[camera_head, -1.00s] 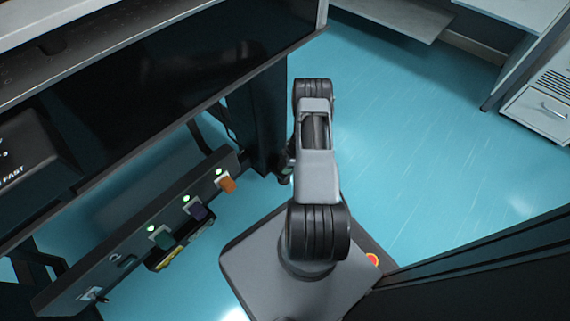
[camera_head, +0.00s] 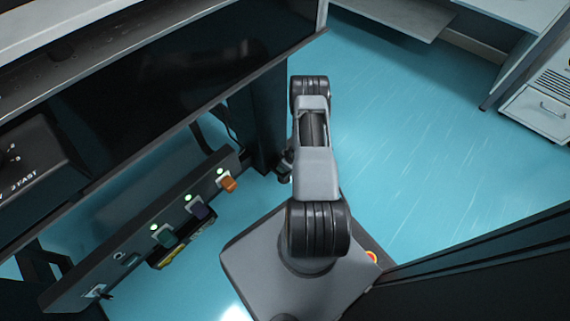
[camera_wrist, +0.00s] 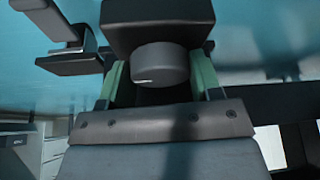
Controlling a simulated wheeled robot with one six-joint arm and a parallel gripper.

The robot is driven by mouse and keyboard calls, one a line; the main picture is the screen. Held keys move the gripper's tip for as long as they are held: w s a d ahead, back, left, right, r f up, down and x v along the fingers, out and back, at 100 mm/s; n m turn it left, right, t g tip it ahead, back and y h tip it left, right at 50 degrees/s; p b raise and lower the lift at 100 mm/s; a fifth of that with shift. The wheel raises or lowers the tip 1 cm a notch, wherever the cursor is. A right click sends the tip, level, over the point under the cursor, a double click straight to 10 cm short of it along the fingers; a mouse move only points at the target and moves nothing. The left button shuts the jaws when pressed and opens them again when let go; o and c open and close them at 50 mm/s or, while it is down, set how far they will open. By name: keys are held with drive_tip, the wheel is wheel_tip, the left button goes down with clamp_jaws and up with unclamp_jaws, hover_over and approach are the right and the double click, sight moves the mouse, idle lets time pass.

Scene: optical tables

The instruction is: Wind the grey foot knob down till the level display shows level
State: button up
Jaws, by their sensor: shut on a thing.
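In the wrist view the grey foot knob (camera_wrist: 160,66), a short round cylinder with a pale mark on its side, sits under a black block (camera_wrist: 158,22). My gripper (camera_wrist: 161,74) has its green-lined fingers on both sides of the knob and is shut on it. In the head view neither the knob nor the finger ends can be made out. The level display is not seen in either view.
A dark bench (camera_head: 190,70) fills the upper left of the head view, with a black box marked FAST (camera_head: 38,160). Below it runs a panel (camera_head: 140,240) with coloured plugs and green lights. Blue floor (camera_head: 420,140) is clear on the right, towards a drawer cabinet (camera_head: 535,112).

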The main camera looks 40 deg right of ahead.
drive_tip(key=shift+m, duration=0.5)
drive_tip(key=o, duration=0.6)
drive_tip(key=shift+o, duration=0.2)
drive_tip(key=p+v, duration=0.6)
drive_tip(key=v, duration=0.7)
drive_tip(key=shift+s+a+r, duration=0.2)
drive_tip(key=shift+s+r, duration=0.05)
drive_tip(key=shift+r, duration=0.15)
